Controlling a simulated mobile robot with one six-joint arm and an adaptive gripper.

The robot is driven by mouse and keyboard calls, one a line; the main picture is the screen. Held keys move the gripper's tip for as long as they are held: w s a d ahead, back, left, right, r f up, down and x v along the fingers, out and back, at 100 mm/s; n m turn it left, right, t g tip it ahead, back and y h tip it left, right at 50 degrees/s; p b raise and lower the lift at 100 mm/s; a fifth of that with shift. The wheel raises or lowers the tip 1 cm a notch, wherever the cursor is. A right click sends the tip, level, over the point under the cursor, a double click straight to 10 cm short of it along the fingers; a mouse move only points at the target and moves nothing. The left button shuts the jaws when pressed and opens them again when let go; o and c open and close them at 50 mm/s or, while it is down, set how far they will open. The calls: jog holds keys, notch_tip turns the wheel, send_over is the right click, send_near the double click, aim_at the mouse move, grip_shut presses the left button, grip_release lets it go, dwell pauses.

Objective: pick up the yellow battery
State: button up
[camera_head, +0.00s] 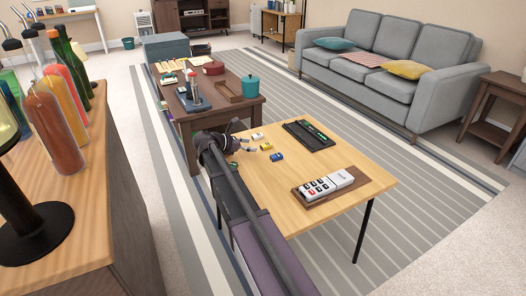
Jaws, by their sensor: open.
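A small yellow piece (257,136), which looks like the yellow battery, lies on the light wood table (340,218), just right of my gripper (247,138). My gripper is open over the table's left part, with nothing seen in it. A small pale piece (266,146) and a blue and yellow piece (277,156) lie close by. A small green piece (233,166) shows partly beside my arm. These pieces are too small to make out clearly, and my gripper and arm may hide part of the table top.
A black tray (308,135) with green items is at the table's back right. A board (307,198) with a white device (323,186) is at the front. A dark table (245,111) with a teal pot (250,86) stands behind. Bottles (55,130) stand on a left counter.

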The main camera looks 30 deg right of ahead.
aim_at(263, 146)
jog(key=shift+d+f, duration=0.1)
jog(key=shift+d, duration=0.25)
jog(key=shift+b+x, duration=1)
jog(key=shift+x, duration=1.65)
grip_shut()
